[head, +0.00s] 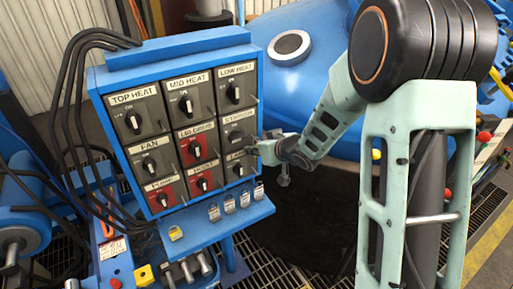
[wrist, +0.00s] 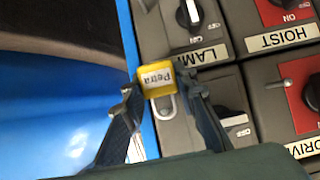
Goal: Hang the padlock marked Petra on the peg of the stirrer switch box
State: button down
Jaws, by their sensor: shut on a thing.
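My gripper (wrist: 158,88) is shut on a yellow padlock (wrist: 157,74) marked Petra. The padlock's body sits between the fingertips, with its shackle (wrist: 166,107) pointing down in the wrist view.
The lamp (wrist: 172,25), hoist (wrist: 277,18) and lid drive (wrist: 300,105) boxes adjoin it. Several padlocks lie along the blue ledge (head: 200,231) below the panel. Black cables (head: 68,110) run on the left. A large blue vessel (head: 310,75) stands behind my arm.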

jog(key=c, duration=1.5)
grip_release()
jog(key=shift+r, duration=0.1)
